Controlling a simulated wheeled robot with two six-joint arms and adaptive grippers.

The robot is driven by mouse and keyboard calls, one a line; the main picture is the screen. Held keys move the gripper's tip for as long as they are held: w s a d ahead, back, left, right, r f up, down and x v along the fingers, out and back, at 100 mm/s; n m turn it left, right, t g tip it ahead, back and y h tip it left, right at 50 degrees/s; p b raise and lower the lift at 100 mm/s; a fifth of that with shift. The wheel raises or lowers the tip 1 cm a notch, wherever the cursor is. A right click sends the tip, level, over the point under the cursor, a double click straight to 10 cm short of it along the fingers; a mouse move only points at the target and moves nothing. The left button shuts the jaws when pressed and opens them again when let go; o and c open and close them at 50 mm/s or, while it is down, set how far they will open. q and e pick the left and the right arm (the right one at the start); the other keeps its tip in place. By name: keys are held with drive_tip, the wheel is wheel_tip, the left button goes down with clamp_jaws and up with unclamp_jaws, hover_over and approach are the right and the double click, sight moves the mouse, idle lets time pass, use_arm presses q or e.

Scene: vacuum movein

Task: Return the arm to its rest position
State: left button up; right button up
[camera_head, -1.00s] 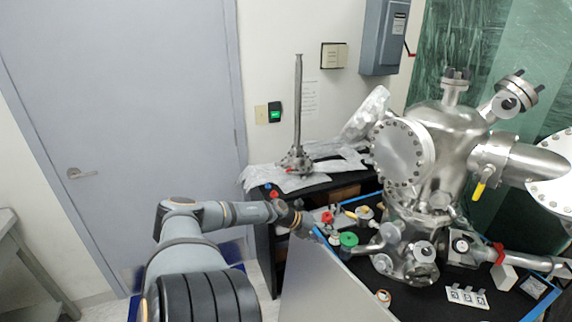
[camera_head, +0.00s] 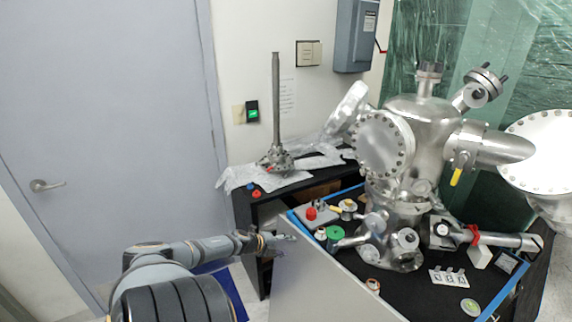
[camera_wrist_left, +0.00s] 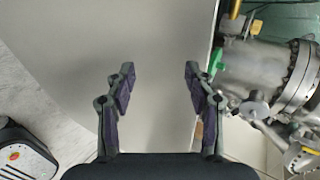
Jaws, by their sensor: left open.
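My left arm (camera_head: 205,246) comes in from the lower left of the head view. Its gripper (camera_head: 284,240) is by the near left corner of the blue-edged table and looks small there. In the left wrist view the two fingers of the gripper (camera_wrist_left: 158,82) stand wide apart with nothing between them. A pale grey panel (camera_wrist_left: 150,40) lies beyond the fingers. My right gripper does not show in either view.
A steel vacuum chamber (camera_head: 415,135) stands on the black, blue-edged table (camera_head: 405,288). A red knob (camera_head: 311,213), a green ring (camera_head: 334,232) and a white block strip (camera_head: 448,277) lie on it. A dark side bench (camera_head: 262,208) is behind. A grey door (camera_head: 110,120) is at left.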

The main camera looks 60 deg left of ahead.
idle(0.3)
use_arm(q)
drive_tip(key=s+d+f+n+g+y+b, duration=0.15)
drive_tip(key=s+d+f+n, duration=0.35)
drive_tip(key=s+f, duration=0.6)
drive_tip(key=s+d+f+n+g+y+p, duration=0.1)
drive_tip(key=s+d+f+n+g+y, duration=0.15)
drive_tip(key=s+f+n, duration=0.9)
drive_tip(key=s+d+f+g+h, duration=0.1)
drive_tip(key=s+d+f, duration=0.3)
drive_tip(key=d, duration=0.4)
drive_tip(key=s+d+f+n+g+h, duration=0.1)
drive_tip(key=s+d+f+g, duration=0.2)
drive_tip(key=d, duration=0.4)
drive_tip(key=s+d+f+g, duration=0.2)
drive_tip(key=s+d+f, duration=0.2)
drive_tip(key=d+f, duration=0.3)
drive_tip(key=shift+s+d+f+n+h+b, duration=0.25)
drive_tip(key=shift+s+d+n+h+b, duration=0.15)
drive_tip(key=shift+d, duration=0.45)
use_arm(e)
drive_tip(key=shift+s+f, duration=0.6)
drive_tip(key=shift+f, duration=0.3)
